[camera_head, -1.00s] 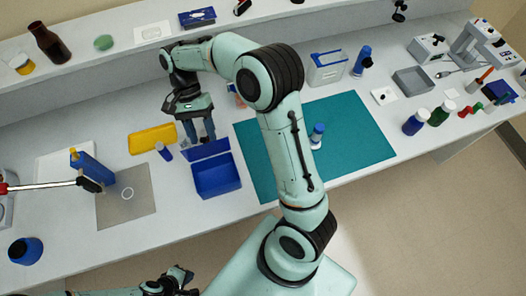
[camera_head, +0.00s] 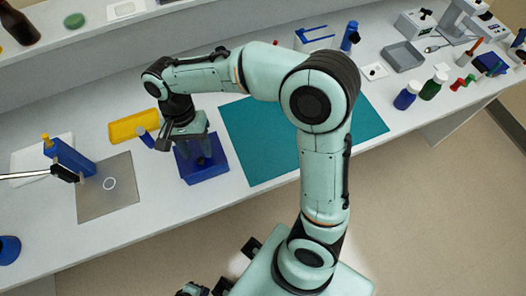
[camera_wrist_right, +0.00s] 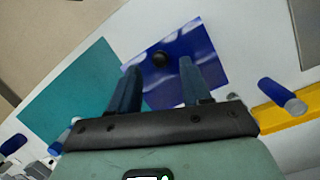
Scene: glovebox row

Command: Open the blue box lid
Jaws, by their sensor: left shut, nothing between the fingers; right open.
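The blue box (camera_head: 203,172) sits on the bench left of the teal mat. In the right wrist view its glossy blue top (camera_wrist_right: 188,47) carries a round black knob (camera_wrist_right: 160,58) and looks closed, though my fingers cover part of it. My right gripper (camera_head: 202,152) is over the box, pointing down. Its two blue fingers (camera_wrist_right: 160,78) are open and spread to either side below the knob in the picture, with nothing gripped. I cannot tell whether they touch the lid. My left gripper (camera_head: 224,286) is shut and empty at the bottom edge, away from the bench.
A grey plate (camera_head: 107,200) and a blue upright block (camera_head: 69,157) stand at left. The teal mat (camera_head: 255,150) is right of the box, partly behind my right arm.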

